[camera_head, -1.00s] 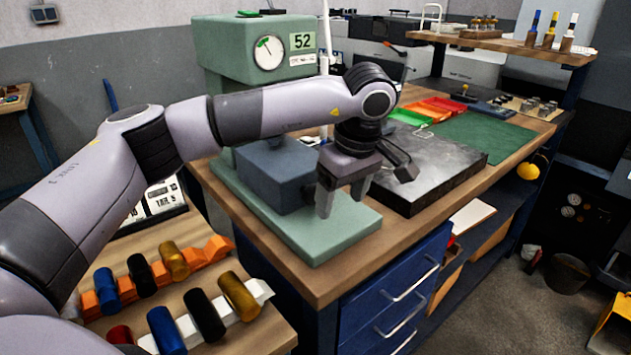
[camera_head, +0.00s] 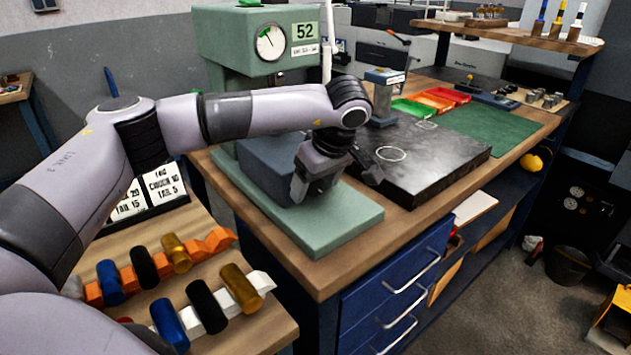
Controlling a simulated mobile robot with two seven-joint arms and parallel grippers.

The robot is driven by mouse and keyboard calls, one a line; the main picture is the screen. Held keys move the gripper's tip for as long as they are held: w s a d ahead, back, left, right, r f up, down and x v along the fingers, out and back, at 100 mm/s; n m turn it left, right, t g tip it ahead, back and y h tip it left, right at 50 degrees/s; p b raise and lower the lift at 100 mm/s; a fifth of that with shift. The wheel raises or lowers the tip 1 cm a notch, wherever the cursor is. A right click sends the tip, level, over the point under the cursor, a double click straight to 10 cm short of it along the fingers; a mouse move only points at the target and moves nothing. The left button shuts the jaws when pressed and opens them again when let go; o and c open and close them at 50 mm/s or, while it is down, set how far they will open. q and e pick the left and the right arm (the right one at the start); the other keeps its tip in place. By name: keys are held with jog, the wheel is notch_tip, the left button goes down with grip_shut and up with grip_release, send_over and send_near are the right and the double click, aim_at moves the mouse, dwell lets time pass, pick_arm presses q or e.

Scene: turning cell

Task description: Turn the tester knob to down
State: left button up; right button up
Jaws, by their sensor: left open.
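The tester (camera_head: 236,50) is a green bench machine with a round white dial (camera_head: 270,42) and a "52" plate, standing on a pale green base (camera_head: 335,222). A small green part (camera_head: 250,3) shows on its top at the picture's upper edge; I cannot tell whether it is the knob. A dark blue-grey block (camera_head: 262,165) sits on the base, partly behind my arm. My left gripper (camera_head: 299,188) is open and tilted down-left, in front of this block and above the base. My arm hides the tester's middle. My right gripper is not in view.
A black surface plate (camera_head: 430,165) with a small gauge stand (camera_head: 384,98) lies right of the tester. Coloured trays (camera_head: 432,98) and a green mat (camera_head: 490,128) are behind. Coloured cylinders on orange and white racks (camera_head: 262,284) stand at the lower left.

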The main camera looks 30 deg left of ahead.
pick_arm(q)
jog(key=c, duration=1)
jog(key=t+b, duration=0.1)
jog(key=b, duration=0.2)
jog(key=t+h+b, duration=0.1)
jog(key=t+b, duration=0.1)
jog(key=b, duration=0.2)
jog(key=shift+s+a+f+n+t, duration=0.1)
jog(key=shift+s+f+n+t, duration=0.1)
jog(key=shift+f+n+t, duration=0.15)
jog(key=shift+c, duration=0.2)
jog(key=t+b, duration=0.2)
jog(key=b, duration=0.2)
jog(key=shift+s+n+h, duration=0.1)
jog(key=shift+n+h, duration=0.15)
jog(key=shift+h, duration=0.15)
jog(key=shift+r+b, duration=0.1)
jog(key=shift+b, duration=0.75)
jog(key=shift+r+t+b, duration=0.15)
jog(key=shift+t+b, duration=0.2)
jog(key=o, duration=1)
